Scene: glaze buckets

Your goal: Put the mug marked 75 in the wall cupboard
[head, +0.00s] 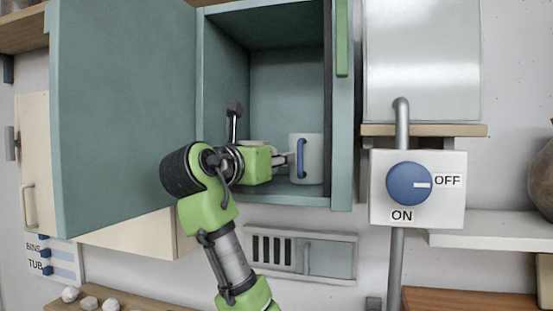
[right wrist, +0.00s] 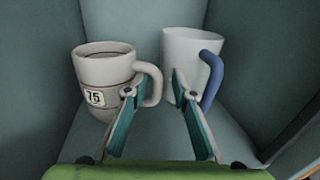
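The mug marked 75 (right wrist: 92,72) is pale grey with a grey band and stands upright inside the wall cupboard (head: 342,187). In the head view my gripper mostly hides it. A white mug with a blue handle (right wrist: 181,50) stands to its right, also upright, and shows in the head view (head: 315,160). My right gripper (right wrist: 155,82) reaches into the cupboard with its fingers apart and nothing between them. Its left finger overlaps the 75 mug's handle; I cannot tell if they touch. Its right finger is in front of the white mug. My left gripper is out of view.
The cupboard door (head: 125,115) stands open on the left. A switch box (head: 455,195) and a pipe (head: 402,115) are on the wall to the right. A vent panel (head: 330,258) is below the cupboard. Free cupboard floor lies in front of the mugs.

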